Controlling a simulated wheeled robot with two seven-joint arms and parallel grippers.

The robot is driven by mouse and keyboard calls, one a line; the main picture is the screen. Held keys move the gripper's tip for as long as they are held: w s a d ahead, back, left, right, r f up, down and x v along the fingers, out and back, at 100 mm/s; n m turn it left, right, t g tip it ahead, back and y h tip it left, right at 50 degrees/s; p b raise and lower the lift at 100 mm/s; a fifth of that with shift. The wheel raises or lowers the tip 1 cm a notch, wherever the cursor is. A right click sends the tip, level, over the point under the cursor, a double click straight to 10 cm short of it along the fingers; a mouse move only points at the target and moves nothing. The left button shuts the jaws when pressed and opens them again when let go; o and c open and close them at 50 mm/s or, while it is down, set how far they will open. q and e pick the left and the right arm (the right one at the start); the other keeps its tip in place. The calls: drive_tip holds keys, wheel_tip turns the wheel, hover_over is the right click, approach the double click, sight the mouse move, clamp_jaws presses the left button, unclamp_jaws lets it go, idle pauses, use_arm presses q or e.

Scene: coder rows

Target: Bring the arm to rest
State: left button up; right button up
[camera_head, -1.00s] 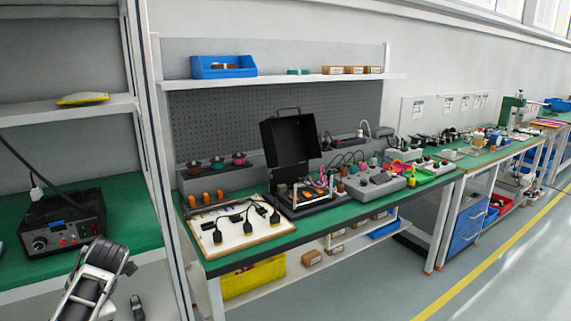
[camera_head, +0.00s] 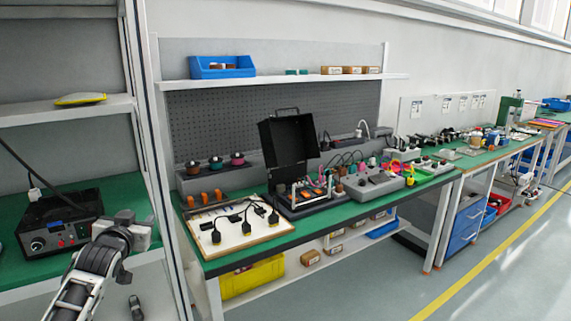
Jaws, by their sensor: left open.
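My left arm (camera_head: 92,265) comes in from the bottom left in the head view, bent, grey and black. Its far end, with my left gripper (camera_head: 142,234), is raised in front of the green shelf at the left. The gripper is open, and I see nothing held in it. The fingertips are small and hard to make out. It is apart from the bench in the middle. My right gripper is not in view.
A black power unit (camera_head: 62,228) stands on the green shelf (camera_head: 132,190), close left of my arm. A shelf post (camera_head: 165,200) rises just right. The bench holds a white board (camera_head: 236,231) with plugs and an open black case (camera_head: 289,145). Floor (camera_head: 400,285) is clear.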

use_arm(q)
drive_tip(key=s+d+f+m+g+h, duration=0.1)
drive_tip(key=s+d+f+h, duration=0.1)
drive_tip(key=s+d+f, duration=0.6)
drive_tip(key=s+d+f+m+g+h, duration=0.2)
drive_tip(key=s+d+f, duration=0.3)
drive_tip(key=s+f, duration=0.65)
drive_tip(key=s+d+f+g, duration=0.1)
drive_tip(key=s+d+f, duration=0.2)
drive_tip(key=s, duration=0.6)
drive_tip(key=s+d+f+n+g+h, duration=0.1)
drive_tip(key=s+d+f, duration=0.3)
drive_tip(key=s, duration=0.6)
drive_tip(key=shift+f+g, duration=0.25)
drive_tip(key=shift+g, duration=0.25)
